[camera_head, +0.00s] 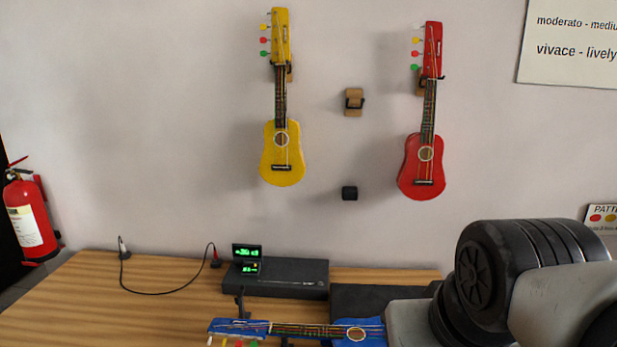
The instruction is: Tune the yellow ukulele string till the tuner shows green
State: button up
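A yellow ukulele (270,167) hangs upright on the wall. White, yellow, red and green pegs show on the left of its headstock. A red ukulele (411,180) with similar coloured pegs hangs to its right. A blue ukulele (348,339) lies across the table at the bottom edge, headstock left. Its white, yellow, red and green pegs are partly cut off by the frame. A tuner display (247,252) on a black box (295,277) shows green readouts and a small orange spot; its text is too small to read. My gripper is not in view.
A black cable (150,292) loops over the wooden table (60,311) at left. An empty wall hanger (354,102) sits between the hung ukuleles. My arm covers the lower right. A fire extinguisher (30,222) stands at far left.

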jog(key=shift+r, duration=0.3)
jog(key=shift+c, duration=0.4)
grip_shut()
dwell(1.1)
